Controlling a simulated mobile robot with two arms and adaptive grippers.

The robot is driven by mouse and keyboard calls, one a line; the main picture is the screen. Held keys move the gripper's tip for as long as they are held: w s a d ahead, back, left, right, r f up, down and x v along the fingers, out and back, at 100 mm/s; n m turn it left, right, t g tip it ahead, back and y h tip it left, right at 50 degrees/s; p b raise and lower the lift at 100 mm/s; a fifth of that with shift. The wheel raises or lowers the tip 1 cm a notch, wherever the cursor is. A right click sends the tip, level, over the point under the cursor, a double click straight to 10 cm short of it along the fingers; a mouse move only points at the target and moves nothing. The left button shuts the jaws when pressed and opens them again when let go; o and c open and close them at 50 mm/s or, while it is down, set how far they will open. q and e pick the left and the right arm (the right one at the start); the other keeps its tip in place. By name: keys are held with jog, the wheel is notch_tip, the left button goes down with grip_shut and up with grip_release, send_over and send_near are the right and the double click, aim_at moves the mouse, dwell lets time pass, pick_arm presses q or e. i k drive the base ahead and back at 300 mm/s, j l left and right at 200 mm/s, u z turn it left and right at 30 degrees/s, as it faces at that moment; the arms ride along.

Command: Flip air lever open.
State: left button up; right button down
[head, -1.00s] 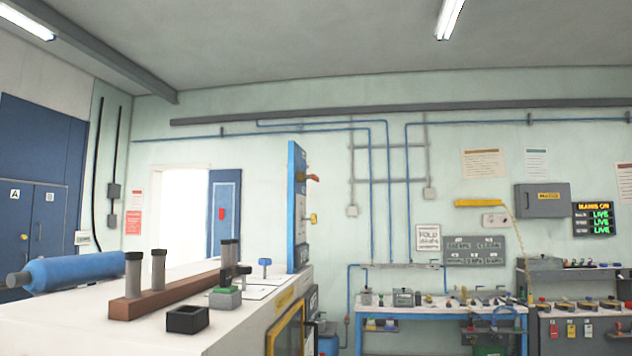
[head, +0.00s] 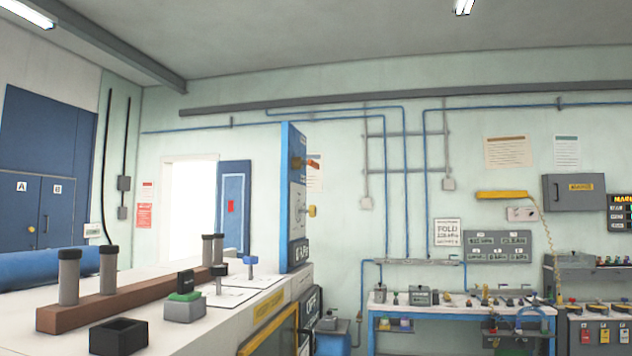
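No lever labelled as air is readable. A blue upright panel (head: 293,190) stands at the far end of the white machine table. Neither of my grippers is in view.
The white machine table (head: 236,318) fills the lower left, carrying a brown bar (head: 130,305) with grey posts and a black open box (head: 118,337). A blue workbench (head: 455,313) with small parts stands along the far wall. An open doorway (head: 189,215) is at the back left.

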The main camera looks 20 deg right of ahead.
aim_at(313, 164)
jog(key=i+l+u, duration=0.1)
jog(key=l, duration=0.35)
jog(key=i+l, duration=0.25)
jog(key=l, duration=0.2)
jog(key=i+l+u, duration=0.15)
jog(key=l, duration=0.25)
jog(key=i+l+u, duration=0.1)
jog(key=l, duration=0.4)
jog(key=i+l, duration=0.2)
jog(key=l, duration=0.25)
jog(key=i+l+u, duration=0.15)
jog(key=l, duration=0.3)
jog(key=l+u, duration=0.1)
jog(key=l, duration=0.4)
jog(key=i, duration=0.05)
